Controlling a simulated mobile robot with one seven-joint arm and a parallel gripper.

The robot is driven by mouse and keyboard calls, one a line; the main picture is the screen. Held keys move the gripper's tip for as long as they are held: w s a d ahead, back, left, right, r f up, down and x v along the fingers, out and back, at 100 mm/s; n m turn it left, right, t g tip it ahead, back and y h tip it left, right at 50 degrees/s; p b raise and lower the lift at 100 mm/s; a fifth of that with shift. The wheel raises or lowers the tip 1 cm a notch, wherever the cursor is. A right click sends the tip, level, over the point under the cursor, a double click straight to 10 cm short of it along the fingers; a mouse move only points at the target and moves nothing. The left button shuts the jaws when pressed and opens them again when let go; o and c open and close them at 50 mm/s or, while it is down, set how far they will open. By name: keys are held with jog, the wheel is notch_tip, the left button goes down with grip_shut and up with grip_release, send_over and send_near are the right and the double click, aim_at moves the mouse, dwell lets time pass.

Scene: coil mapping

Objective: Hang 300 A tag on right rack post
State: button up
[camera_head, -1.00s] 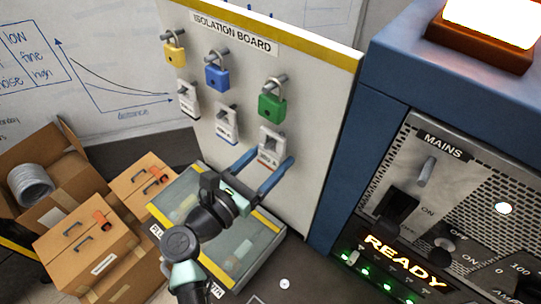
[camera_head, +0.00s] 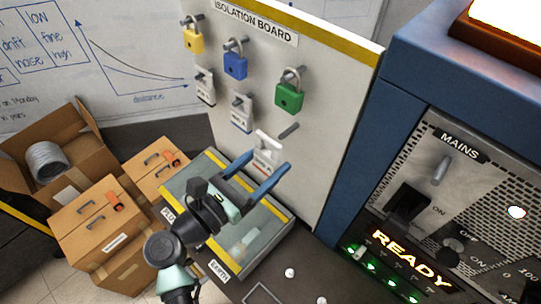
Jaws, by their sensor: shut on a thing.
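The 300 A tag (camera_head: 266,148) is a white plate with a slotted top, at the lower right of the isolation board (camera_head: 325,110). My gripper (camera_head: 268,164) is shut on it, with blue fingers on either side of its lower part. The tag is off to the lower left of a bare grey peg (camera_head: 290,130) and looks clear of it. Its lettering is too small to read now. Two other white tags (camera_head: 205,87) (camera_head: 241,114) hang on pegs to the left.
Yellow (camera_head: 194,41), blue (camera_head: 235,66) and green (camera_head: 289,97) padlocks hang above the tags. A glass-topped case (camera_head: 262,250) lies below my arm. The blue power cabinet (camera_head: 372,120) stands close on the right. Cardboard boxes (camera_head: 100,230) are at the left.

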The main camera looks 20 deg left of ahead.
jog(key=shift+v, duration=1.15)
jog(key=shift+r, duration=0.15)
